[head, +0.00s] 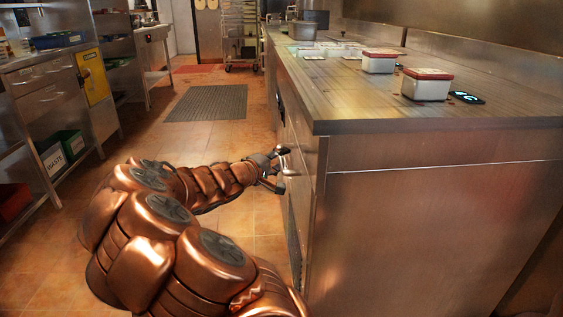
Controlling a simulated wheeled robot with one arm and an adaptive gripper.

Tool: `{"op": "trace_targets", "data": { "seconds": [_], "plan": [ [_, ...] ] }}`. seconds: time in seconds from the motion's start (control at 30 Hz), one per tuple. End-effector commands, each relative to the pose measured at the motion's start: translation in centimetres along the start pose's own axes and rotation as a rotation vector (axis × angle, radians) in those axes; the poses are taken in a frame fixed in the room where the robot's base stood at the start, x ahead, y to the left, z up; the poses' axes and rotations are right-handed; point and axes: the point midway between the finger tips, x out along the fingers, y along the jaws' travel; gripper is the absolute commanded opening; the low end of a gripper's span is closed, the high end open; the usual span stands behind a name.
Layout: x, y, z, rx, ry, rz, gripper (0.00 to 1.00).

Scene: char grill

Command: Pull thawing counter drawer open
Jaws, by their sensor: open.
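The steel counter (430,220) stands on the right, and its drawer side (290,130) faces the aisle at a steep slant. A bright metal drawer handle (290,172) appears at that side, close to my gripper. My gripper (280,167) is open at the end of my copper-coloured arm, against or just beside the drawer side. I cannot tell whether its fingers are around the handle or only near it. The drawer front is seen nearly edge-on, and no gap shows along it.
White tubs with red lids (427,90) and a small lit device (467,97) sit on the countertop. A dark floor mat (207,103) and a wheeled rack (240,40) are farther along the aisle. Another counter (45,95) lines the left; tiled floor lies between.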

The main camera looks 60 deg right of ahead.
Motion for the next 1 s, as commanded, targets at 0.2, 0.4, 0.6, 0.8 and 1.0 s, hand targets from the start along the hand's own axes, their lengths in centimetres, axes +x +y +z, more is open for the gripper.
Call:
{"op": "trace_targets", "data": {
  "seconds": [0.2,0.4,0.6,0.8,1.0],
  "plan": [
    [0.48,0.01,-0.03,0.0,0.001,0.0,0.43],
    [0.48,0.01,-0.02,0.0,0.0,0.0,0.43],
    [0.47,0.0,-0.01,0.0,0.0,0.0,0.23],
    [0.47,0.0,-0.01,0.0,0.0,0.0,0.02],
    [0.46,0.0,0.0,0.0,0.0,0.0,0.0]
  ]
}}
